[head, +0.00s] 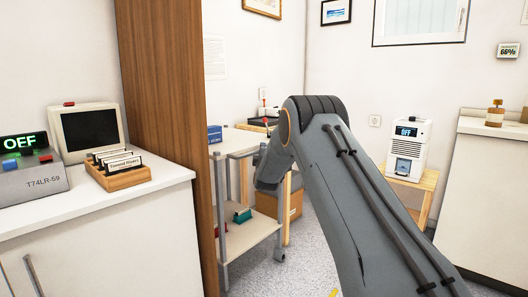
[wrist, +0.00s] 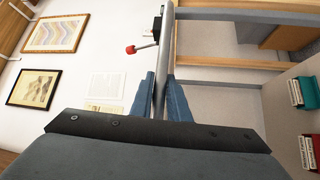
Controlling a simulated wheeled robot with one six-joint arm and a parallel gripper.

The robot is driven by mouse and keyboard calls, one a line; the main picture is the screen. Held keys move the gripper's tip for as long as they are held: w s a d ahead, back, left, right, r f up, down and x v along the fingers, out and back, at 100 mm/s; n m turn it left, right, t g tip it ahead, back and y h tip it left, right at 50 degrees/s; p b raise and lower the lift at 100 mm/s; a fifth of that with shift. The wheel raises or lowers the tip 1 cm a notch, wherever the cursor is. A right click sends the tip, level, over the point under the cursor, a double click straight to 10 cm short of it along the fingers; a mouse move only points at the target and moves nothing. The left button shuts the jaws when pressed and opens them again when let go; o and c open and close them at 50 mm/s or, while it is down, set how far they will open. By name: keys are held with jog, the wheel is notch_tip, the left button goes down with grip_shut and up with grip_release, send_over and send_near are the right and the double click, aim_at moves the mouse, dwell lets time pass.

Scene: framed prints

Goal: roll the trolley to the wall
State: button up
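The trolley (head: 250,236) has thin grey posts and pale shelves, and stands left of my arm beside the tall brown panel. Teal and red items sit on its lower shelf. In the wrist view, its grey handle bar (wrist: 163,60) runs between the two blue fingers of my gripper (wrist: 161,90). The fingers lie against both sides of the bar, with no clear gap. In the head view my arm hides the gripper and part of the trolley. The white wall (head: 255,60) is behind, and also fills the left of the wrist view (wrist: 100,55).
A wooden table (head: 233,140) with a box beneath stands behind the trolley. The brown panel (head: 160,100) and white counter (head: 100,240) are close on the left. A small wooden stand (head: 428,182) holds a white machine (head: 408,150) at right. Speckled floor (head: 300,265) shows beside the trolley.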

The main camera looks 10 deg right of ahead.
jog(key=o, duration=0.3)
jog(key=shift+w+a, duration=0.1)
jog(key=shift+a, duration=0.25)
jog(key=shift+o, duration=0.2)
jog(key=shift+d, duration=0.3)
jog(key=p+v, duration=0.2)
jog(key=v, duration=0.6)
